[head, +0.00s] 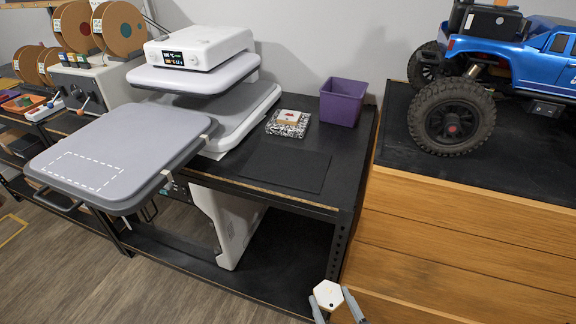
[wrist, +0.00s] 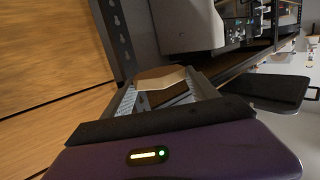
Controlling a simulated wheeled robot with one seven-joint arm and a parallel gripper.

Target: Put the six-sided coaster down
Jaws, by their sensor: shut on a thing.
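The six-sided coaster (head: 328,294) is white with a small dark mark at its middle, at the bottom of the head view. My gripper (head: 332,299) is shut on it, with one grey finger at each side. In the wrist view the coaster (wrist: 162,77) shows as a pale, tan-looking piece between the fingertips of my gripper (wrist: 165,88). It is held in the air in front of the black bench and the wooden drawers, touching no surface that I can see. Its underside is hidden.
The black bench (head: 345,150) holds a dark mat (head: 285,170), a patterned stack (head: 289,124) with a white, red-marked top, a purple bin (head: 343,101) and a heat press (head: 200,50). Bare bench shows around the mat.

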